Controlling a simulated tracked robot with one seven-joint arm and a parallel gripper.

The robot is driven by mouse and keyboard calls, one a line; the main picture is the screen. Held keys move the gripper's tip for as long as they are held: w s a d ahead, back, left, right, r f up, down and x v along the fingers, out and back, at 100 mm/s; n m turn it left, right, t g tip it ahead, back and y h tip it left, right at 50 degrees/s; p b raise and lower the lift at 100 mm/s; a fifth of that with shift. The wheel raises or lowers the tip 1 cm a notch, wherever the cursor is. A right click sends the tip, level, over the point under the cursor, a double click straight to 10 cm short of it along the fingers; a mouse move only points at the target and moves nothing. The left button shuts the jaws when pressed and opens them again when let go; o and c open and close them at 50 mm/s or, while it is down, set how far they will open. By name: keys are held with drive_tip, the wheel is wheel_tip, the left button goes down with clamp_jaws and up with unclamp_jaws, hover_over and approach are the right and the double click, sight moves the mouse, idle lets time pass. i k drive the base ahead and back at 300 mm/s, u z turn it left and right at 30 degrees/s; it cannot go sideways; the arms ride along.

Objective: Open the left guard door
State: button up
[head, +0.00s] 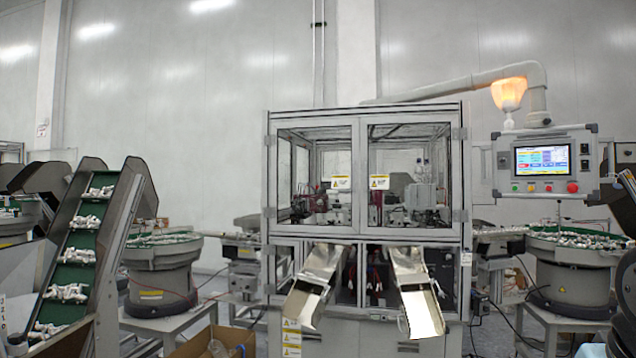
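The left guard door (314,141) is a clear panel in a grey metal frame, on the left half of the machine's upper front in the head view. It looks shut, with its inner edge beside the right guard door (410,141). Hinges show at the left frame edge. Any handle is too small to make out. My gripper is not in view.
Two metal chutes (320,272) (416,290) stick out below the doors. A control panel (543,161) hangs at the right. A green conveyor (75,255) and a bowl feeder (160,265) stand left. A cardboard box (238,340) sits on the floor in front.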

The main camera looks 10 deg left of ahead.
sight(338, 181)
drive_tip(key=u, duration=0.45)
drive_tip(key=i, duration=2.5)
drive_tip(key=z, duration=0.4)
